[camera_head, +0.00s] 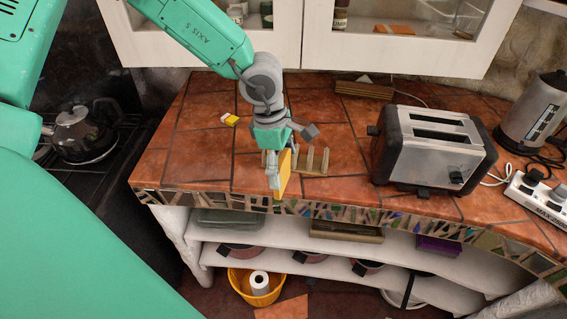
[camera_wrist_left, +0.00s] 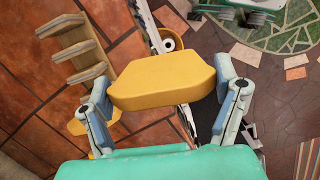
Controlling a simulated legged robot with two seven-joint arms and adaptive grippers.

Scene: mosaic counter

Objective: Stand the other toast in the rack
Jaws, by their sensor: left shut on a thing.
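My left gripper (camera_head: 279,160) is shut on a yellow-orange toast (camera_head: 284,176), held upright near the counter's front edge. The toast (camera_wrist_left: 165,82) spans both fingers of the gripper (camera_wrist_left: 163,95) in the left wrist view. The wooden rack (camera_head: 313,169) stands on the counter just right of the toast, partly hidden by my gripper. In the wrist view the rack (camera_wrist_left: 78,48) is at upper left, its slats showing apart from the held toast. Another yellow piece (camera_wrist_left: 77,127) shows behind a finger there; I cannot tell whether it stands in the rack. My right gripper is out of view.
A toaster (camera_head: 434,148) stands right of the rack, with a kettle (camera_head: 535,107) and power strip (camera_head: 540,196) beyond. A small yellow-white item (camera_head: 230,119) lies behind my gripper. A wooden block (camera_head: 363,90) is at the back.

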